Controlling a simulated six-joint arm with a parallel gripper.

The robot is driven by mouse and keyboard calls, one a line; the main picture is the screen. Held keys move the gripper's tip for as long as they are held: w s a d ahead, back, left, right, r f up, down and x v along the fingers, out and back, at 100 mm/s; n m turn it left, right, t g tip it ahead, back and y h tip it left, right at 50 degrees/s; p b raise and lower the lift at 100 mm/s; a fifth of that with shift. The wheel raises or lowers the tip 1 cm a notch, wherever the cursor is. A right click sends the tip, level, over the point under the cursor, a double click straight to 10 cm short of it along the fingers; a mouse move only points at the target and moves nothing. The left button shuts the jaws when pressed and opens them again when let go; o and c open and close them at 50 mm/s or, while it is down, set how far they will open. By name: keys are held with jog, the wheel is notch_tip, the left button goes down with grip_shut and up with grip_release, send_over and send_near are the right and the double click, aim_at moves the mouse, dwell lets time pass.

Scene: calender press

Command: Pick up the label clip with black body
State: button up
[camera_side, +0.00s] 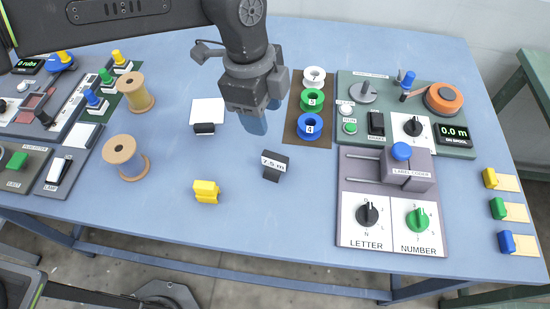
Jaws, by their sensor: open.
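A black clip-like body (204,129) sits at the front edge of a white square card (207,111), left of my gripper. A second black block (272,176) with a white face reading "7.5 m" stands on the blue table below and slightly right of my gripper. I cannot tell from this view which of the two is the label clip. My gripper (262,116) points down over the middle of the table, open, with bluish fingers and nothing seen between them. It is apart from both black things; its height above the table is hard to judge.
A yellow clip (206,192) stands front left of the "7.5 m" block. Wooden spools (126,157) stand at left. A brown tray (292,124) of numbered rings and a grey label coder (388,205) lie right. Coloured clips (497,208) line the right edge.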

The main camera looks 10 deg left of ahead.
aim_at(275, 156)
jog(key=f, duration=0.5)
jog(key=d+f, duration=0.1)
jog(key=f, duration=0.1)
jog(key=shift+s+f, duration=0.15)
jog(key=shift+f, duration=0.2)
jog(key=shift+d+f, duration=0.2)
jog(key=shift+f, duration=0.7)
jog(key=shift+d+f, duration=0.15)
jog(key=shift+f, duration=0.7)
jog(key=shift+d+f, duration=0.2)
jog(key=shift+f, duration=0.7)
jog(key=shift+c, duration=0.2)
grip_shut()
